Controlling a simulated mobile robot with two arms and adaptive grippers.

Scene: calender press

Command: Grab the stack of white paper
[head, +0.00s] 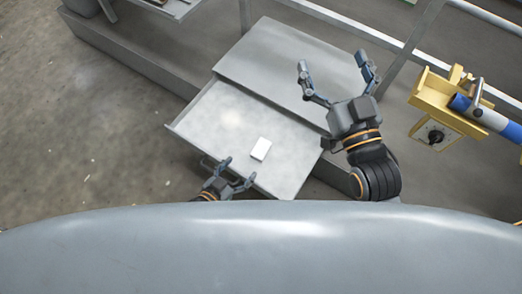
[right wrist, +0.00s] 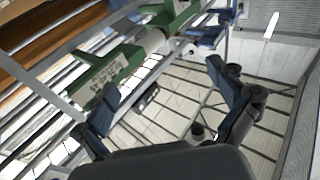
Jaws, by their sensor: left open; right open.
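A small white block that looks like the stack of white paper (head: 261,149) lies on the lower grey metal surface (head: 205,125) in the head view. My left gripper (head: 237,172) is open and empty, just to the lower left of the stack and apart from it. My right gripper (head: 337,75) is open and empty, up and to the right of the stack, over the raised grey panel (head: 270,65). In the right wrist view its open fingers (right wrist: 170,95) have nothing between them. The stack does not show in the right wrist view.
A yellow bracket (head: 432,92) with a blue and white cylinder (head: 485,114) stands at the right. Metal rails run along the top right. Open concrete floor (head: 80,140) lies at the left. Green machine parts (right wrist: 110,72) show in the right wrist view.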

